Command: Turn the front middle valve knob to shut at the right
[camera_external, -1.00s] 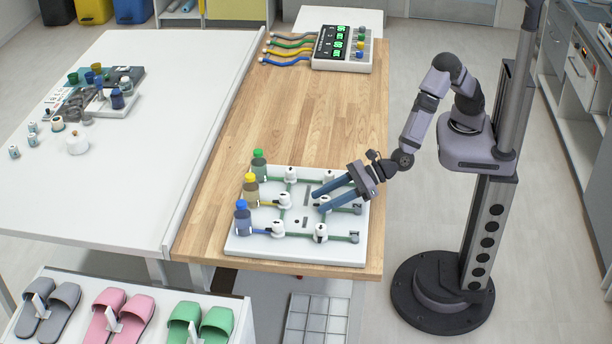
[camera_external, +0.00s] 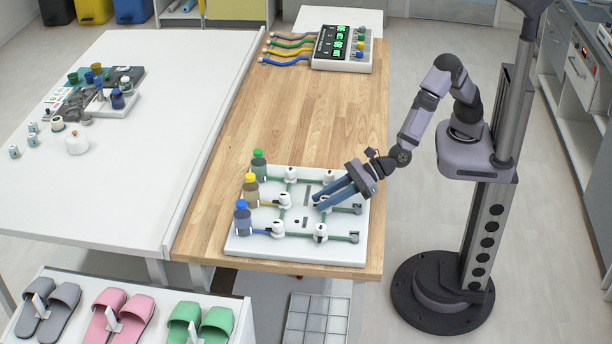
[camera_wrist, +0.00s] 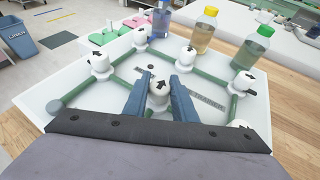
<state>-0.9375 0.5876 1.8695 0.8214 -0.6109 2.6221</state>
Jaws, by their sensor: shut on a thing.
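The front middle valve knob (camera_wrist: 158,92) is white with a black arrow on top, pointing up and to the right in the wrist view. It stands on the white valve board (camera_external: 262,248), in the row nearer my arm, between two similar knobs. My gripper (camera_wrist: 158,98) is shut on this knob, one blue finger on each side. In the external view my gripper (camera_external: 319,204) reaches down over the board from the right, and its fingers mostly hide the knob there.
Neighbouring front knobs (camera_external: 320,233) and (camera_external: 329,177) stand close on either side. Green pipes join the knobs. Blue, yellow and green-capped bottles (camera_external: 242,218) line the board's far side. A display box (camera_external: 342,48) with coloured cables is at the table's back; bare wood lies between.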

